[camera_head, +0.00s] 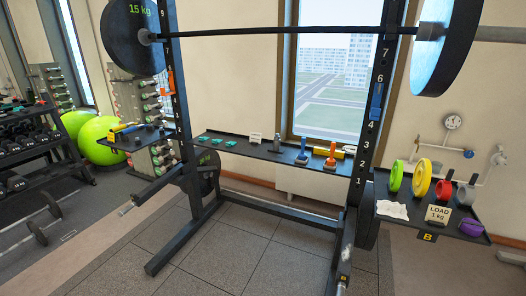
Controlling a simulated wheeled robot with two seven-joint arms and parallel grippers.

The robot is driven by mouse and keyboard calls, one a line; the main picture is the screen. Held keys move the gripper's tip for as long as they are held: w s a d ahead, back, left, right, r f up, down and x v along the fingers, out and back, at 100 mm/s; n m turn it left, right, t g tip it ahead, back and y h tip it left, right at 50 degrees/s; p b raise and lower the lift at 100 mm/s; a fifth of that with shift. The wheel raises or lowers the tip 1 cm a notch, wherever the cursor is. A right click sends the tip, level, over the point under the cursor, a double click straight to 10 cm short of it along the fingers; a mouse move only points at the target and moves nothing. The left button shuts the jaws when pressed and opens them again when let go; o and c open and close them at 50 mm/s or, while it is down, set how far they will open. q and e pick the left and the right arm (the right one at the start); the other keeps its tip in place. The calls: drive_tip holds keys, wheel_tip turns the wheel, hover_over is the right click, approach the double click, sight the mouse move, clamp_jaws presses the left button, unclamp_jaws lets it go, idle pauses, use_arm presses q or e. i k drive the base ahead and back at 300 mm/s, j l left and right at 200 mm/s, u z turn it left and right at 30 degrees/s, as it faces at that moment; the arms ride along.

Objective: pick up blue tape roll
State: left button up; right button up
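No blue tape roll can be made out for certain. A small blue object (302,158) with a grey upright part sits on the middle shelf (240,147), beside an orange one (331,156); it is too small to tell if it is a roll. The left shelf (140,142) holds small yellow and dark items, with a hint of blue too small to identify. Neither of my grippers is in view.
A black rack with a loaded barbell (280,33) stands ahead. The right shelf (405,222) holds green (396,176) and yellow (422,178) discs, smaller rings, a white cloth (392,209) and a load sign (438,214). Dark tiled floor (240,250) between the posts is clear.

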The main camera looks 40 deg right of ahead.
sight(301, 156)
drive_tip(key=i+j+z, duration=0.1)
drive_tip(key=i+z, duration=0.35)
drive_tip(key=i+j+z, duration=0.4)
drive_tip(key=i, duration=0.2)
drive_tip(key=l, duration=0.1)
